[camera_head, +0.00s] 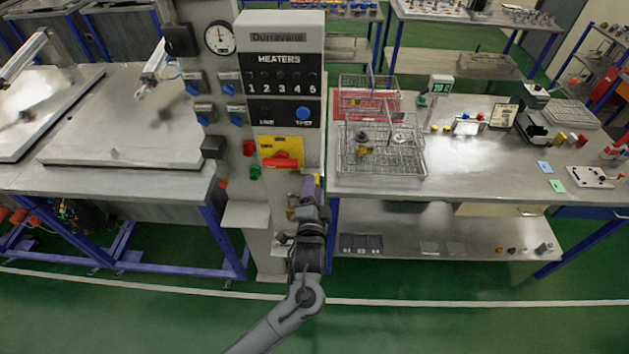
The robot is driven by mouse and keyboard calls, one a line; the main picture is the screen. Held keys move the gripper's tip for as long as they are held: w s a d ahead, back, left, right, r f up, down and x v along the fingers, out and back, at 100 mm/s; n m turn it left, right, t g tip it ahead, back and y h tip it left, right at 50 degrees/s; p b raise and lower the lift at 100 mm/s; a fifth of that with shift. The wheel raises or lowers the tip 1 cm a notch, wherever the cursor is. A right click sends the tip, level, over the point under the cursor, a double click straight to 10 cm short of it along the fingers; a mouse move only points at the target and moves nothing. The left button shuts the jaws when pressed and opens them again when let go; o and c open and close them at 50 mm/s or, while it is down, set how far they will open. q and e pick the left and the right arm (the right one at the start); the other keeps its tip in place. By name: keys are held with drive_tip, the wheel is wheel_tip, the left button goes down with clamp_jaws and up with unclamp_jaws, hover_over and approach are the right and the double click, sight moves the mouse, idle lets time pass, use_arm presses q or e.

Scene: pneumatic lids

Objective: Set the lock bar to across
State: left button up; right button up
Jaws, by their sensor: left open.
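A grey machine column stands left of centre, with a yellow plate (280,145) carrying a red rotary handle (281,161) that lies about level across it. I cannot pick out for sure which part is the lock bar. My left gripper (308,186) is open at the column's lower right, just below and to the right of the yellow plate. It points away from me, and its wrist hides part of the column. I cannot tell whether its fingers touch anything. My right gripper is not in view.
The column also bears a heater panel (279,74), a gauge (220,37), blue-handled valves and red and green buttons. A bench with wire baskets (381,148) stands close on the right. A bench with flat metal lids (125,120) stands left. Green floor in front is clear.

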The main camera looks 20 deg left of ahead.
use_arm(q)
drive_tip(key=shift+x, duration=1.6)
clamp_jaws()
